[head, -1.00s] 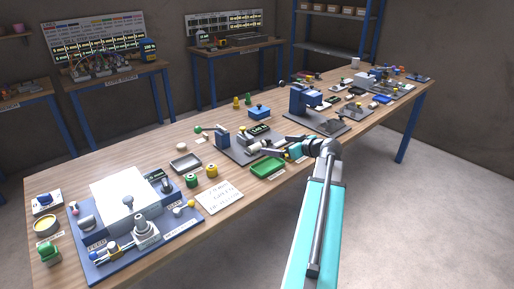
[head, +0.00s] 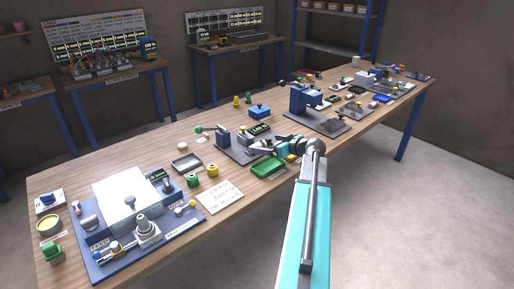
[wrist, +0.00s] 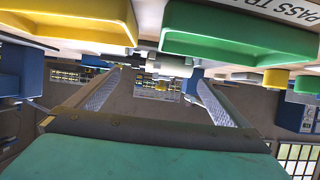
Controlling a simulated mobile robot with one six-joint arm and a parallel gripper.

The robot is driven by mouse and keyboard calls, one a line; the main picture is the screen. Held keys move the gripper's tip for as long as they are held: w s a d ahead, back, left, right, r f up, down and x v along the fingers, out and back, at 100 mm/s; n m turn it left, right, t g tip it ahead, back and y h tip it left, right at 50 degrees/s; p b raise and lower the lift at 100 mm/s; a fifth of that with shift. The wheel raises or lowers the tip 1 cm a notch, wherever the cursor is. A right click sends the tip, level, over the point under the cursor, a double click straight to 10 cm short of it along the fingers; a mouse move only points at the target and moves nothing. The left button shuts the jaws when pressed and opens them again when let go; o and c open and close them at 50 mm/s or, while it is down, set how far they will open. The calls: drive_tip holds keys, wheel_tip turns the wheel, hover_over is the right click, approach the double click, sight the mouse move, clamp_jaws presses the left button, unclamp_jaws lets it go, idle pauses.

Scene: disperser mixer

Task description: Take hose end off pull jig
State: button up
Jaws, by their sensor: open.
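The pull jig (head: 222,138) stands mid-table in the head view, with a dark base, a blue post and a small display. A pale cylindrical piece, seemingly the hose end (wrist: 168,65), shows in the wrist view against the jig's metal parts. My gripper (head: 258,148) reaches in from the right at the jig's front side. In the wrist view my gripper (wrist: 157,72) is open, with one finger on each side of the pale piece. I cannot tell whether the fingers touch it. In the head view my gripper partly hides the hose end.
A green tray (head: 267,168) lies just in front of the jig; in the wrist view the green tray (wrist: 240,38) and a yellow tray (wrist: 75,22) lie close to the fingers. A grey tray (head: 187,163) and green and yellow pieces stand left. A blue press (head: 303,100) stands behind right.

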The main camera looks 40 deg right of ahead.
sight(262, 146)
drive_tip(key=p+x, duration=0.1)
drive_tip(key=x, duration=0.2)
drive_tip(key=shift+w+a+r, duration=0.1)
drive_tip(key=shift+r, duration=0.1)
drive_tip(key=shift+p+x, duration=0.35)
drive_tip(key=shift+x, duration=0.45)
drive_tip(key=c, duration=1.1)
drive_tip(key=shift+r+b, duration=0.7)
drive_tip(key=shift+r, duration=0.75)
drive_tip(key=shift+s+r, duration=0.2)
drive_tip(key=shift+s, duration=0.2)
drive_tip(key=s+d+b, duration=0.1)
drive_tip(key=s, duration=0.4)
drive_tip(key=s+d+r+b, duration=0.1)
drive_tip(key=s, duration=0.4)
drive_tip(key=s+d+b, duration=0.1)
drive_tip(key=s+b, duration=0.1)
drive_tip(key=s, duration=0.3)
drive_tip(key=shift+d+r, duration=0.3)
drive_tip(key=shift+d, duration=0.1)
